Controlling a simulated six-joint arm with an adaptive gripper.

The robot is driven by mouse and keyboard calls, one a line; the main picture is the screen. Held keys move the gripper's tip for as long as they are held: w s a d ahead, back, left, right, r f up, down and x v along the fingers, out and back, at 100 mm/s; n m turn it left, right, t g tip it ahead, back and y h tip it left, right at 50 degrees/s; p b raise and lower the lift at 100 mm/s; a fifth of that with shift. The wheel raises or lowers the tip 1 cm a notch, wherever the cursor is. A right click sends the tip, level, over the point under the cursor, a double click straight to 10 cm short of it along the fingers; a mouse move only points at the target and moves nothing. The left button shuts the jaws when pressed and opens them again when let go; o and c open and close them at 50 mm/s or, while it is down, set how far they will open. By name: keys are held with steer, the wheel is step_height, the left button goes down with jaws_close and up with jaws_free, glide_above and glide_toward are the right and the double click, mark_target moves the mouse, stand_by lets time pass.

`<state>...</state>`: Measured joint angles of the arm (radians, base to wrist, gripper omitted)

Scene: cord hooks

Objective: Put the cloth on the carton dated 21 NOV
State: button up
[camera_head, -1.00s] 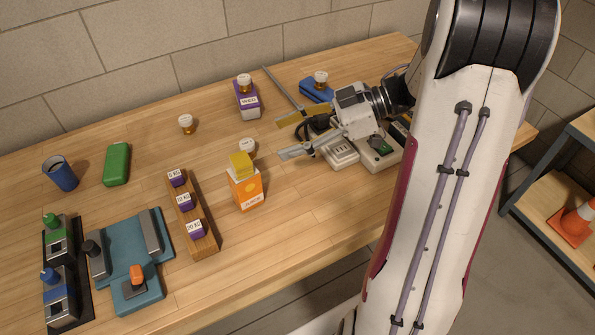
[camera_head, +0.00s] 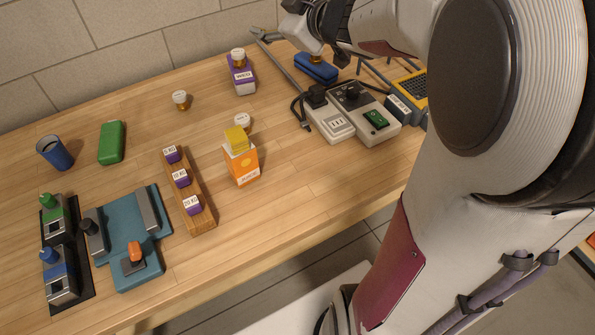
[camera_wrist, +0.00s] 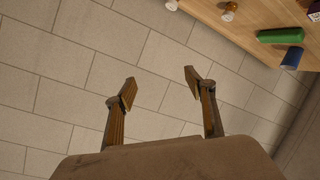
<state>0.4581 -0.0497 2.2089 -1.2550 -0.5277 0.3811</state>
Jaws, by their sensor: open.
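An orange and white carton (camera_head: 243,168) stands upright near the middle of the table in the head view. Its label is too small for me to read a date. A yellow piece (camera_head: 237,139) sits on its top; I cannot tell for sure whether it is the folded cloth. No other cloth is clear to me. My gripper shows in the wrist view (camera_wrist: 160,78), open and empty, with only the wall between its fingers. In the head view it is at the top, by the wall, far from the carton and partly out of frame.
A white-lidded jar (camera_head: 243,121) stands just behind the carton, a wooden rack (camera_head: 204,218) with purple weights to its left. A purple WED box (camera_head: 241,75), blue case (camera_head: 317,68), grey device (camera_head: 352,118), green case (camera_head: 112,143) and blue cup (camera_head: 56,152) also stand about.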

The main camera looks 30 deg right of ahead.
steer(key=s+m+g+h, duration=0.3)
steer(key=s+m+h, duration=0.25)
steer(key=s, duration=0.65)
steer(key=s+a+f+m+g+y, duration=0.1)
steer(key=s+a+f, duration=0.3)
steer(key=s, duration=0.5)
steer(key=s+a+f+m+g+y, duration=0.1)
steer(key=s+a+f+g+y, duration=0.2)
steer(key=s+a, duration=0.5)
step_height(320, 180, down, 2)
steer(key=shift+s+g, duration=0.7)
steer(key=shift+s, duration=0.4)
